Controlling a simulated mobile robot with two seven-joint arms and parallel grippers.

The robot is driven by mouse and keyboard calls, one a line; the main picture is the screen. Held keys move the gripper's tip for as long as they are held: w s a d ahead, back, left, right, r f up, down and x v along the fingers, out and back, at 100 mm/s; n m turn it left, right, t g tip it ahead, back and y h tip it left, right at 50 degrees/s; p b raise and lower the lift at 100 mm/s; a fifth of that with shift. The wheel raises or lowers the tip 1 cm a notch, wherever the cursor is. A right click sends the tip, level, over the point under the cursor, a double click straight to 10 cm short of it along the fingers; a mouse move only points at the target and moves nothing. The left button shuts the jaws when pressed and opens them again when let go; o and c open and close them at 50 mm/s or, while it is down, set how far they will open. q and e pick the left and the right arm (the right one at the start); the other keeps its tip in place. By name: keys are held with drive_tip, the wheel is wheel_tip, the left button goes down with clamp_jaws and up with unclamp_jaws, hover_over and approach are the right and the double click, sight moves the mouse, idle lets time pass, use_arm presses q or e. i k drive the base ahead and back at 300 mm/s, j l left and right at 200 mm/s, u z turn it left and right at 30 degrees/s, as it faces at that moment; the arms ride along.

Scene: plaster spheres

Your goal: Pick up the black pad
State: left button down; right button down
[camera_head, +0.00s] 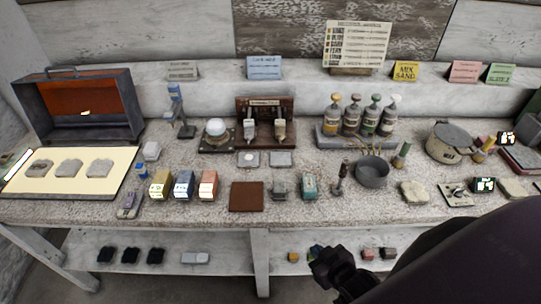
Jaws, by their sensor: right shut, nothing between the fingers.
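Several small black pads lie in a row at the left of the lower shelf: a left one (105,254), a middle one (130,255) and a right one (156,255). I cannot tell which one is the task's pad. My right gripper (322,263) is shut and empty. It shows in front of the lower shelf, well to the right of the black pads and apart from them. It partly hides a small bluish block. My left gripper is not in view.
The lower shelf (225,249) also holds a pale grey piece (195,258) and small coloured blocks near my right gripper. A table leg (261,265) stands between the pads and that gripper. The tabletop above is crowded with bottles, a pot (371,172) and blocks.

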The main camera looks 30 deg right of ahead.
sight(279, 188)
drive_tip(key=z, duration=0.9)
drive_tip(key=u, duration=1.2)
drive_tip(key=z, duration=1.2)
